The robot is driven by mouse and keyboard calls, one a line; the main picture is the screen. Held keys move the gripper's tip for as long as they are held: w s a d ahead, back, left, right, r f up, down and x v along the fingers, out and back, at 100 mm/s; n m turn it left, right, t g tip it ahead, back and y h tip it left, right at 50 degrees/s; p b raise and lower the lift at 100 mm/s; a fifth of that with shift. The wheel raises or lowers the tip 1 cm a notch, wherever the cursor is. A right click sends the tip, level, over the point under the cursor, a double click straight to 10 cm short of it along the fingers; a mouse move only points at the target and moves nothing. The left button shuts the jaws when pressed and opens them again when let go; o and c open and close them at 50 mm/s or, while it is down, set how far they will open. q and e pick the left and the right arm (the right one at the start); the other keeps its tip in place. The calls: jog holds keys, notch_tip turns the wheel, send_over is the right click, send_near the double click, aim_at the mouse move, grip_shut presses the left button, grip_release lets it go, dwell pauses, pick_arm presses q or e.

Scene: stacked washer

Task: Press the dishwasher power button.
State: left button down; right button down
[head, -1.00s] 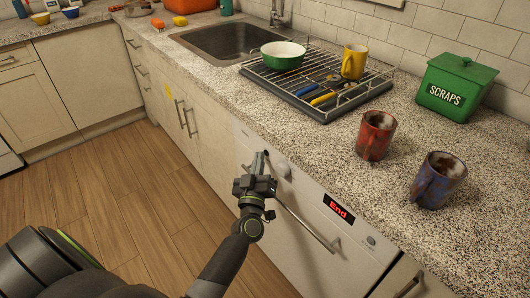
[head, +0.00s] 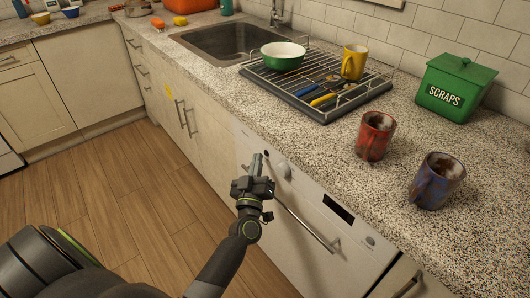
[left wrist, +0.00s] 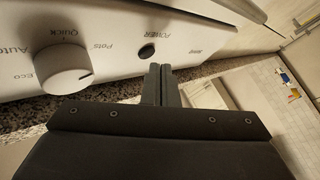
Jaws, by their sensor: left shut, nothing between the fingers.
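The white dishwasher (head: 312,193) is built in under the counter, with its front control panel facing the floor area. Its display (head: 338,208) is dark. The round black power button (left wrist: 147,51), labelled POWER, is in the left wrist view, beside a white dial (left wrist: 66,69). In the head view the dial (head: 284,170) shows, but the button is hidden or too small to tell. My left gripper (head: 257,160) is shut and empty in front of the panel's left end. Its fingertips (left wrist: 160,68) appear just short of the button, apart from it. My right gripper is out of view.
The dishwasher's bar handle (head: 304,224) runs below the panel, near my left gripper. On the counter stand a red mug (head: 374,137), a blue mug (head: 437,181), a green scraps bin (head: 456,88) and a dish rack (head: 318,112). The wooden floor (head: 110,205) is clear.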

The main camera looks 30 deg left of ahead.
pick_arm(q)
jog(key=shift+s, duration=0.15)
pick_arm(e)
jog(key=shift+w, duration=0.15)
pick_arm(q)
jog(key=s+a+p, duration=0.1)
jog(key=s+a, duration=0.1)
jog(key=s, duration=0.3)
jog(key=shift+s+a, duration=0.2)
jog(key=shift+s, duration=0.05)
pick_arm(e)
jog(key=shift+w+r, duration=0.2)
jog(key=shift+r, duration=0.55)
